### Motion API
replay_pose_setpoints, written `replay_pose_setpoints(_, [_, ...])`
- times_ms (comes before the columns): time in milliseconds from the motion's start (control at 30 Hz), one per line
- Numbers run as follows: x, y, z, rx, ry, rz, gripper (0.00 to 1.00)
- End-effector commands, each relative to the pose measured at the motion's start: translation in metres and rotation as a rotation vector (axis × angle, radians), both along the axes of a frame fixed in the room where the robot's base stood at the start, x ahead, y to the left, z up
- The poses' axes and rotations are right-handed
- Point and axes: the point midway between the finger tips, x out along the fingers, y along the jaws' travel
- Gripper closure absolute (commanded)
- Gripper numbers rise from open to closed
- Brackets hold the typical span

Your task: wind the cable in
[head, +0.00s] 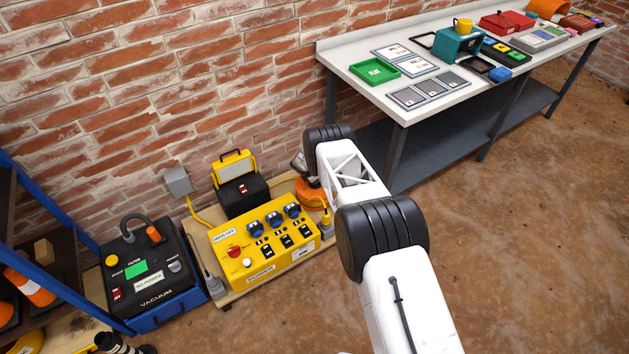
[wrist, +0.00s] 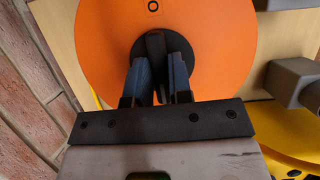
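The cable reel shows in the wrist view as a large orange disc (wrist: 215,45) with a black hub and a dark upright grip (wrist: 155,48) at its middle. My gripper (wrist: 157,75) has its two blue-grey fingers on either side of this grip; I cannot tell whether they press on it. In the head view the orange reel (head: 308,196) sits low by the brick wall, partly hidden behind my arm. A yellow cable (head: 322,206) shows beside it, near a plug on the right of the yellow power box (head: 262,240). How much cable is wound is hidden.
A black floodlight unit with yellow frame (head: 240,185) stands behind the power box. A black vacuum (head: 150,275) marked "NO POWER" and a blue-framed shelf (head: 50,250) are at left. A long workbench (head: 350,80) with trays stands at right.

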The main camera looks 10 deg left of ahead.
Motion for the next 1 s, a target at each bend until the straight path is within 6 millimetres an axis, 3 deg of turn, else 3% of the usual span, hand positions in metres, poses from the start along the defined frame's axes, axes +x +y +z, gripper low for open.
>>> replay_pose_setpoints(33, [0.0,0.0,0.0,0.0,0.0,0.0,0.72])
replay_pose_setpoints(133, [0.0,0.0,0.0,0.0,0.0,-0.001,0.57])
replay_pose_setpoints(667, [-0.001,0.002,0.006,0.0,0.0,-0.001,0.57])
replay_pose_setpoints(1000, [-0.008,0.009,0.031,0.001,-0.001,-0.001,0.57])
